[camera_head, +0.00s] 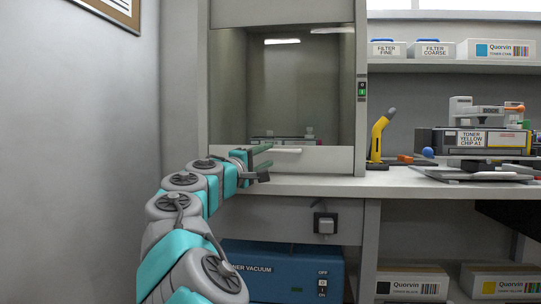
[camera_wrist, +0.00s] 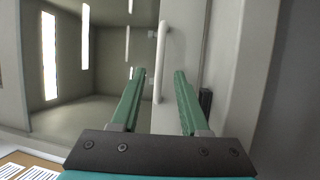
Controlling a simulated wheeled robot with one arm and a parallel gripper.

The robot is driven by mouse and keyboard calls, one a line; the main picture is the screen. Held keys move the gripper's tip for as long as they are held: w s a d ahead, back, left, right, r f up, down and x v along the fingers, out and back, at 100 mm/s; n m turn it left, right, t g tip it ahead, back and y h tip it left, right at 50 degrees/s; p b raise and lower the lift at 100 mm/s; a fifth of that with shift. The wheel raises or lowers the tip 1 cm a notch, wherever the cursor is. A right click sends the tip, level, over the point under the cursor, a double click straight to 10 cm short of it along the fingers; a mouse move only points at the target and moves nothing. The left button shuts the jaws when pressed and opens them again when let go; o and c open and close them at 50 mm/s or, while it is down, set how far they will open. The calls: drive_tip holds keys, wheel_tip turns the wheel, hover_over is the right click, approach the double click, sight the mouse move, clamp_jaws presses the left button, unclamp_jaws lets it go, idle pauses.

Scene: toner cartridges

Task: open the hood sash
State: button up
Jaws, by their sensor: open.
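The hood sash (camera_head: 300,90) is a glass pane with a pale bottom rail, and it is down in the head view. Its light bar handle (camera_head: 287,150) runs across the rail, and my gripper (camera_head: 264,156) is at the handle's left end. In the wrist view the picture is turned, so the handle (camera_wrist: 162,60) stands upright. There it appears between the two green fingers of my gripper (camera_wrist: 159,74), which are open with space on both sides. I cannot tell whether the handle is within the fingers' depth or just beyond the tips.
A bench (camera_head: 410,182) with a yellow tool (camera_head: 379,137) and a toner cartridge unit (camera_head: 475,141) lies right of the hood. A blue vacuum (camera_head: 265,265) stands below. A wall is close on the left.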

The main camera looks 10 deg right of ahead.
sight(276, 152)
drive_tip(key=shift+x, duration=2.1)
drive_tip(key=shift+c, duration=0.2)
clamp_jaws()
